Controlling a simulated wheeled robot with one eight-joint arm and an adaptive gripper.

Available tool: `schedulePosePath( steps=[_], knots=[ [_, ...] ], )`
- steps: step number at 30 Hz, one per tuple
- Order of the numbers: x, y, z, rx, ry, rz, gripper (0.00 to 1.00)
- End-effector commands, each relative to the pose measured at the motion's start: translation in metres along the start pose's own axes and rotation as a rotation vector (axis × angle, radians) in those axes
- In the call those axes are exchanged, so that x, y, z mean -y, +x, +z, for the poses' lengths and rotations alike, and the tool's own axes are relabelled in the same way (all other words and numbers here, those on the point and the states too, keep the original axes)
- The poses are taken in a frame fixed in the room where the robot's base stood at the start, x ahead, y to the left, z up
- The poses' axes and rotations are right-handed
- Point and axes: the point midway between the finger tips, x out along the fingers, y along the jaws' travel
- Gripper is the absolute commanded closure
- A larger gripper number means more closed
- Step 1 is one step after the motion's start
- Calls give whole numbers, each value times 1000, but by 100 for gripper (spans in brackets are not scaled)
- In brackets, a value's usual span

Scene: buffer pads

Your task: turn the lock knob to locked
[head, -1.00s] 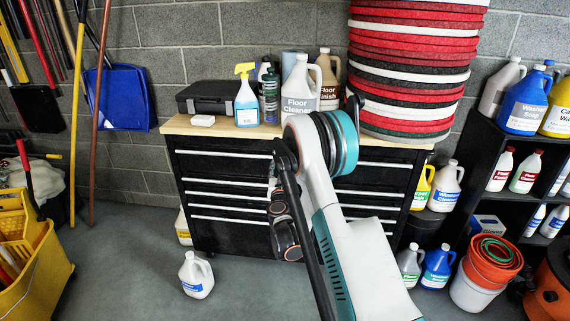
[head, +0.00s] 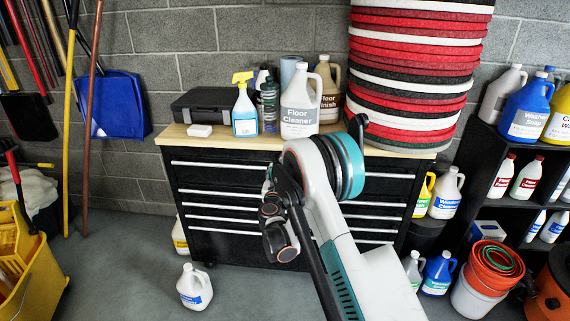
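The black tool cabinet (head: 228,233) with a light wooden top and several drawers with silver pulls stands against the wall in the head view. I cannot make out a lock knob on it; my arm covers part of its front. My gripper (head: 268,184) is at the end of my arm, in front of the cabinet's drawers, mostly hidden by my own wrist links. Its fingers are too small and covered to tell whether they are open, or whether they touch the cabinet.
The cabinet top holds a black case (head: 207,105), a spray bottle (head: 244,112), a floor cleaner jug (head: 299,112) and a tall stack of pads (head: 414,75). A white jug (head: 194,288) stands on the floor. A yellow mop bucket (head: 35,270) is left, shelves (head: 495,190) right.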

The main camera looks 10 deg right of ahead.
Motion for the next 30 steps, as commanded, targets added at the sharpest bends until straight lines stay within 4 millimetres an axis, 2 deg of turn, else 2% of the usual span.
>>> schedulePosePath(
  steps=[6, 12, 18, 26, 29, 30],
  knots=[
    [-1, 44, 3, 0, 0, 1, 54],
    [0, 72, 2, 0, 0, 0, 54],
    [0, 84, 0, 0, 0, 0, 54],
    [0, 85, 0, 0, 0, 0, 54],
    [0, 85, 0, 0, 0, 0, 72],
    [0, 85, 0, 0, 0, 0, 81]
  ],
)
